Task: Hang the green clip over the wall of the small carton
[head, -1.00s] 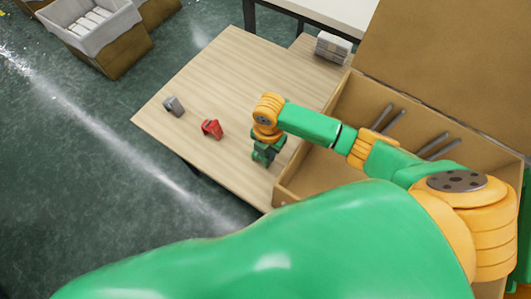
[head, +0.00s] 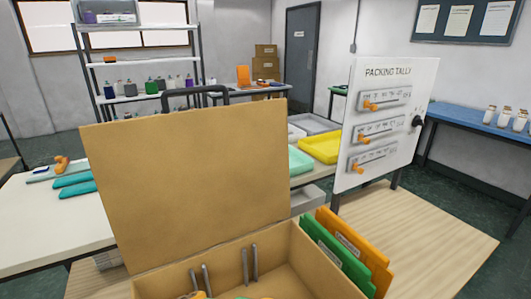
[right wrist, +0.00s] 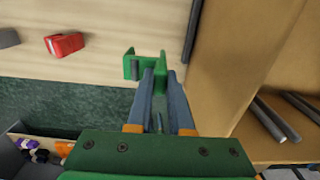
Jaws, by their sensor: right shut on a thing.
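The green clip (right wrist: 130,66) is at the tips of my right gripper (right wrist: 160,80) in the right wrist view. The fingers are shut on it, above the light wooden table. An open cardboard carton (right wrist: 228,60) stands just to the right of the gripper, apart from the clip. In the head view the carton (head: 322,270) is at the bottom, its lid (head: 185,180) raised; I cannot tell whether it is the small carton. The clip and both grippers are outside the head view.
Grey rods (right wrist: 272,122) are in the carton. A red clip (right wrist: 64,45) and a grey piece (right wrist: 9,38) lie left on the table. Green (head: 335,250) and orange (head: 355,250) folders stand at the carton's right side. A tally board (head: 385,125) stands behind.

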